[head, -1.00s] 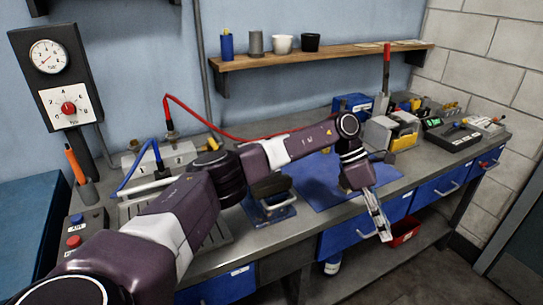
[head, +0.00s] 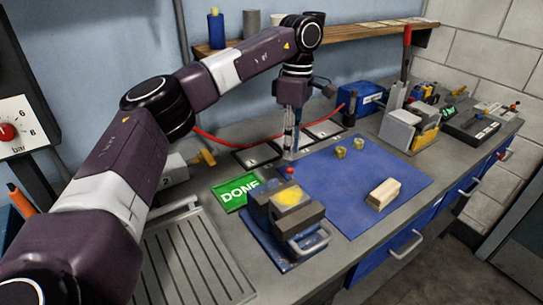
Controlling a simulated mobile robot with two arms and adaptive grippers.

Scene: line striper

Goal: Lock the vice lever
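A grey vice (head: 312,213) stands on a blue base plate at the front edge of the bench, with a yellow-topped piece (head: 288,196) between its jaws. A light metal U-shaped handle (head: 309,241) sticks out at its front; I take it for the vice lever, but cannot tell if it is locked. A small red knob (head: 286,172) shows just behind the vice. My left gripper (head: 290,155) points down behind the vice, apart from the handle. Its fingers are seen nearly edge-on, so their opening is unclear, and nothing shows between them. My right gripper is out of view.
A green DONE sign (head: 237,191) lies left of the vice. A blue mat (head: 335,205) to the right bears a wooden block (head: 383,194) and two small brass-coloured pieces. A red hose (head: 225,139) and a blue box (head: 360,97) are behind. A ribbed tray (head: 190,262) is at front left.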

